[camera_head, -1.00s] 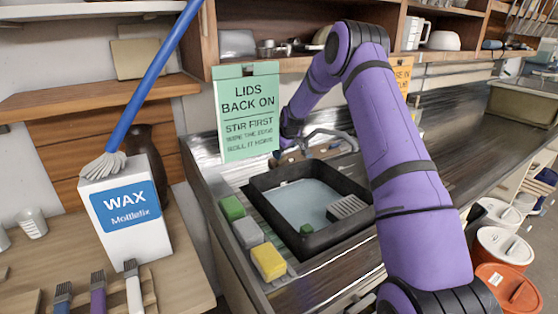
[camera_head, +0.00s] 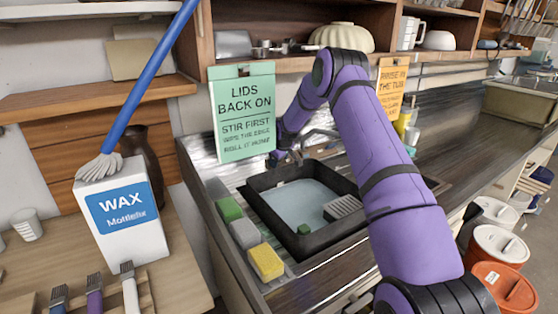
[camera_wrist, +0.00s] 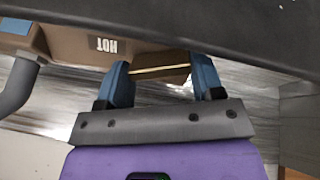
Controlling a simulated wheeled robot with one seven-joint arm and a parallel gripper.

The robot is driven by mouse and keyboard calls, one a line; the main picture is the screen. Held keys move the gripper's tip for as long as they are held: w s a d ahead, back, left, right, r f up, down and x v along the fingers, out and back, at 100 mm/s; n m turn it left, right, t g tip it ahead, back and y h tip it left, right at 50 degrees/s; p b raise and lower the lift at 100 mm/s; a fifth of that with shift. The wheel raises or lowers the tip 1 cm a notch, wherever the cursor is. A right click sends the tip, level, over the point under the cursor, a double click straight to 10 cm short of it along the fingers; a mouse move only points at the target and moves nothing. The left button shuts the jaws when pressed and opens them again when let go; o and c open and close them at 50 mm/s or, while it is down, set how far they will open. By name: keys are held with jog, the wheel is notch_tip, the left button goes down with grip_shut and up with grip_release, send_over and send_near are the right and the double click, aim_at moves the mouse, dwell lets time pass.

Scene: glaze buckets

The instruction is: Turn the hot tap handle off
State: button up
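In the wrist view my gripper (camera_wrist: 163,80) has its two blue fingers apart. A brown block with a thin yellow edge (camera_wrist: 160,68), which looks like the tap handle, sits between them and about fills the gap. I cannot tell whether the fingers press on it. An upside-down HOT label (camera_wrist: 103,45) is on the brown tap body (camera_wrist: 75,45) just left of the fingers. In the head view my gripper is at the back of the sink (camera_head: 262,203), mostly hidden behind the green sign and my arm. The handle cannot be made out there.
A grey pipe (camera_wrist: 18,85) stands left of the tap body. A dark edge (camera_wrist: 220,30) crosses the top of the wrist view close to the fingers. The green sign (camera_head: 243,113) hangs near my forearm. Sponges (camera_head: 244,232) line the sink's left side.

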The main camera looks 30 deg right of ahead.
jog(key=shift+c, duration=0.5)
jog(key=m+y, duration=0.1)
jog(key=m, duration=0.3)
jog(key=shift+d, duration=0.1)
jog(key=o, duration=0.9)
jog(key=shift+r, duration=0.1)
jog(key=v, duration=1)
jog(key=shift+r, duration=0.3)
